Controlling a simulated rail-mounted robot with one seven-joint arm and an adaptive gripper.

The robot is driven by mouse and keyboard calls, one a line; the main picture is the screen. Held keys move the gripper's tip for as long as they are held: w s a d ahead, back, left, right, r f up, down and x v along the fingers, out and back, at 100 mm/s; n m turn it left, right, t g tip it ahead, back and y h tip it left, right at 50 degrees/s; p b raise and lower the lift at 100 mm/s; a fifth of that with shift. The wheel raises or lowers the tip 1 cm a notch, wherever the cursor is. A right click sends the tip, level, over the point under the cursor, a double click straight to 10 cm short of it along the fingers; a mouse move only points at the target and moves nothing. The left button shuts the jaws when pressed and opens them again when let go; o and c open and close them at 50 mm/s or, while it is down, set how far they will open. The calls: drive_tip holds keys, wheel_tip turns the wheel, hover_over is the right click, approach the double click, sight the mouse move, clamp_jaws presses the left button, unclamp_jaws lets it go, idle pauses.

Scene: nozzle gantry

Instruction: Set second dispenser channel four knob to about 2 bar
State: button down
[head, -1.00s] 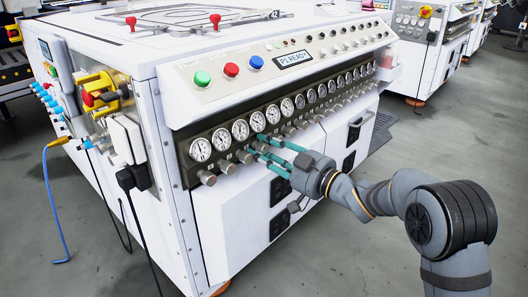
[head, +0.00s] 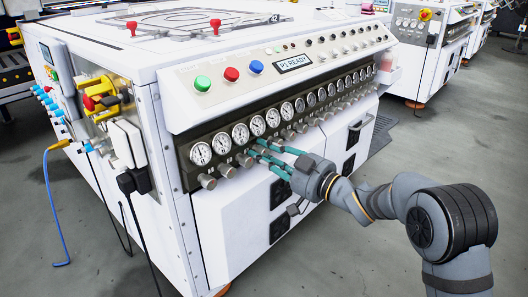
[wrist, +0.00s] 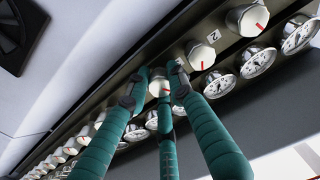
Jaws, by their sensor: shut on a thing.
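A row of round silver knobs runs along the dark strip under the dials on the white machine. My gripper (head: 257,150) is at about the fourth knob from the left in the head view. In the wrist view, my green fingers (wrist: 158,80) are shut around one knob (wrist: 160,83), which shows a red mark on its face. The fingers partly hide this knob. Two neighbouring knobs (wrist: 200,54) (wrist: 247,19) stand free, with a "2" label near them. The dial (head: 257,125) above the gripped knob is too small to read.
Neighbouring knobs (head: 228,170) sit close on both sides of my fingers. Green, red and blue buttons and a display reading "P1 READY" (head: 293,63) are on the panel above.

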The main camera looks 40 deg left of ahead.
drive_tip(key=shift+f, duration=0.3)
drive_tip(key=c, duration=1.8)
unclamp_jaws()
drive_tip(key=shift+r, duration=0.1)
drive_tip(key=shift+d, duration=0.15)
drive_tip(key=s+d, duration=0.1)
drive_tip(key=d, duration=1)
drive_tip(key=shift+s+d, duration=0.2)
drive_tip(key=shift+d, duration=0.15)
drive_tip(key=shift+a, duration=0.1)
